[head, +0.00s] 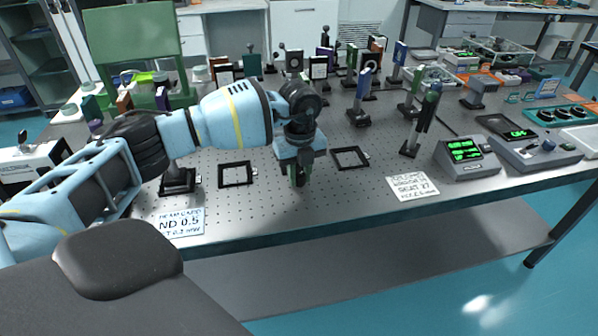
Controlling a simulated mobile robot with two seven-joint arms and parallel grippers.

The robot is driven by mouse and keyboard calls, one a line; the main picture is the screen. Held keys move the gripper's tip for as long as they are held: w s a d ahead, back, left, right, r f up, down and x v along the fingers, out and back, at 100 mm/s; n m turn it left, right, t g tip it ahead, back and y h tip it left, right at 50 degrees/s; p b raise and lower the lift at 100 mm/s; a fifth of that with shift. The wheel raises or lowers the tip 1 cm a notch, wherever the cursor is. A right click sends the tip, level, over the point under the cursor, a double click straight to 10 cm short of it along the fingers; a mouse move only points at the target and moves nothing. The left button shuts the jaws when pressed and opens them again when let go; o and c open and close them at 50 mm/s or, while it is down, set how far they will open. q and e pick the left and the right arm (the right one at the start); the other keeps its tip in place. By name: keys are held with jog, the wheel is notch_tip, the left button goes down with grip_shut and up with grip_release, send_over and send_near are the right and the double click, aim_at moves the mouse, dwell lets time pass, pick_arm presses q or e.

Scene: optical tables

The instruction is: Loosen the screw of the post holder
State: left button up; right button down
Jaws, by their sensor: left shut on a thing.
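My left gripper (298,168) points down over the front middle of the optical table (260,215). It is shut at a small dark, greenish upright piece (299,181), which looks like the post holder, standing on the perforated top. The gripper and wrist cover most of this piece. The screw is too small and too hidden to make out between the fingers. My right gripper is not in view.
Flat black square frames lie left (236,174) and right (351,157) of the gripper. Many mounted optics crowd the back. The front strip is mostly clear.

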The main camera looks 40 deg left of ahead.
aim_at(300, 174)
pick_arm(q)
jog(key=o, duration=1)
jog(key=shift+r, duration=3.9)
